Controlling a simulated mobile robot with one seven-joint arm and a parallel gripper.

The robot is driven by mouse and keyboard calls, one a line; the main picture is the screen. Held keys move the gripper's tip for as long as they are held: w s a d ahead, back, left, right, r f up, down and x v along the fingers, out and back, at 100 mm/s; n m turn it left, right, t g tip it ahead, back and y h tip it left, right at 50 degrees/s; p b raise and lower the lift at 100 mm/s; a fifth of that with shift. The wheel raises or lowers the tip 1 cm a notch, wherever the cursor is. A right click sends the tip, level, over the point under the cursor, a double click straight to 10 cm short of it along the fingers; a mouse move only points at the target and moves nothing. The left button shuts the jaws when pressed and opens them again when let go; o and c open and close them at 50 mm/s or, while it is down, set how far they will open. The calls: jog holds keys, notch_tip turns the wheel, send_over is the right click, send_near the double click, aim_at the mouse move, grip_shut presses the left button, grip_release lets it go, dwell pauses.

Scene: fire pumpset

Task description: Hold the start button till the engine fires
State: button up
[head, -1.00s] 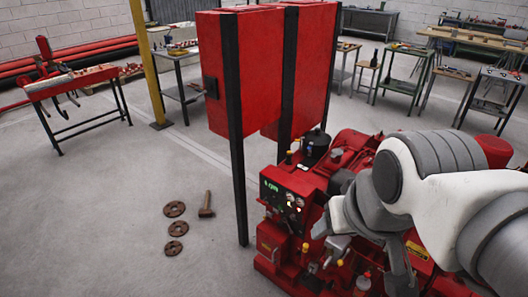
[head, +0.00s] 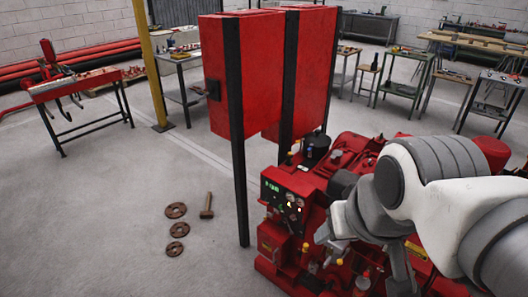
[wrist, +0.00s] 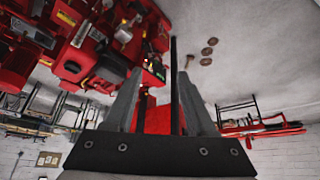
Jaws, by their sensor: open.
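The red pump engine has a dark control panel (head: 283,200) on its near left end in the head view, with a lit green display and small round gauges. The start button is too small to pick out among the panel's fittings. My gripper (head: 322,236) is just right of the panel in the picture, partly hidden by my own arm. In the wrist view my gripper (wrist: 160,74) shows two grey fingers spread apart with nothing held between them. The red engine (wrist: 75,45) fills the upper left there. I see no finger touching the panel.
Two tall red cabinets (head: 228,75) on black posts stand behind the panel. Rusty flanges (head: 176,211) and a hammer (head: 207,205) lie on the floor to the left. A red-topped bench (head: 75,84) stands farther left.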

grip_shut()
dwell(1.5)
